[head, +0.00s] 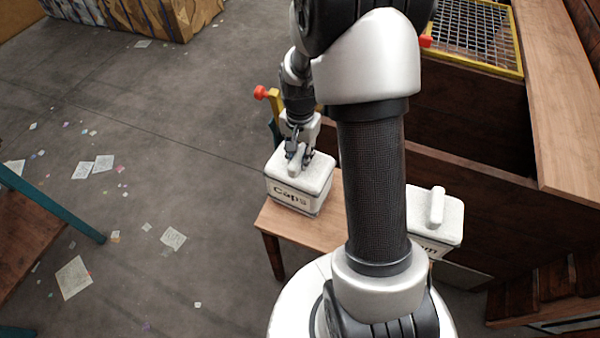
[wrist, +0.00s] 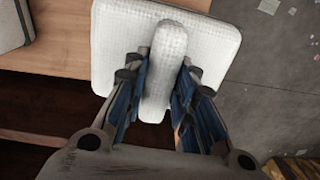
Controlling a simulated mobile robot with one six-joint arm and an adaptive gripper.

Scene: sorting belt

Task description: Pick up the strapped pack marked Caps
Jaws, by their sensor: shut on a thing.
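The white strapped pack marked Caps (head: 291,196) is at the left end of a small wooden table (head: 325,228) in the head view. It has a raised grip bar on top. My gripper (head: 299,160) is over the pack with its fingers on either side of that bar. In the wrist view the pack's pale top (wrist: 115,45) fills the upper middle. My gripper (wrist: 163,100) is shut on the grip bar there. I cannot tell whether the pack rests on the table or is just above it.
A second white pack (head: 432,220), its label partly hidden by my arm, stands to the right. Wooden bins and a yellow-framed mesh (head: 478,35) are at the right. Papers (head: 74,277) litter the open floor at the left. A teal-edged bench (head: 30,225) is at the left edge.

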